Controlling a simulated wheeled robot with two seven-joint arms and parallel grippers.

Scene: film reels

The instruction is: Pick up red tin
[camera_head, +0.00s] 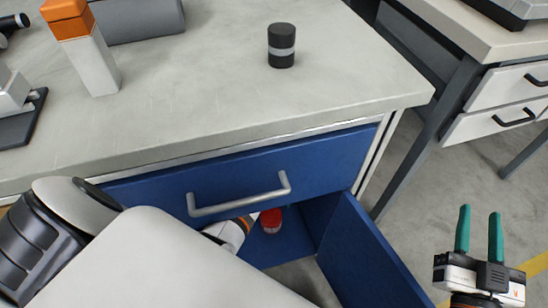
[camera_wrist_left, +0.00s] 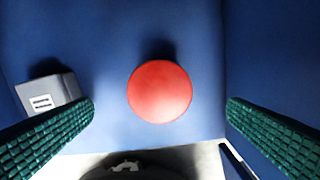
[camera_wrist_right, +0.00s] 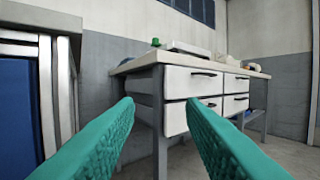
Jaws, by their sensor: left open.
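The red tin (camera_head: 270,218) stands inside the blue cabinet under the drawer; its upper part is partly behind the drawer handle area in the head view. In the left wrist view its round red top (camera_wrist_left: 160,91) lies between the two green fingers. My left gripper (camera_wrist_left: 160,115) is open, with clear gaps on both sides of the tin, not touching it. In the head view the left gripper is mostly hidden by my own arm and the drawer. My right gripper (camera_head: 479,232) is open and empty at the lower right, far from the tin; its fingers also show in the right wrist view (camera_wrist_right: 158,115).
A grey box with a white label (camera_wrist_left: 50,96) stands left of the tin. The blue drawer (camera_head: 240,175) with a metal handle (camera_head: 240,197) is above. A black tin with a grey band (camera_head: 281,46) and an orange-topped white box (camera_head: 95,60) stand on the worktop (camera_head: 200,95).

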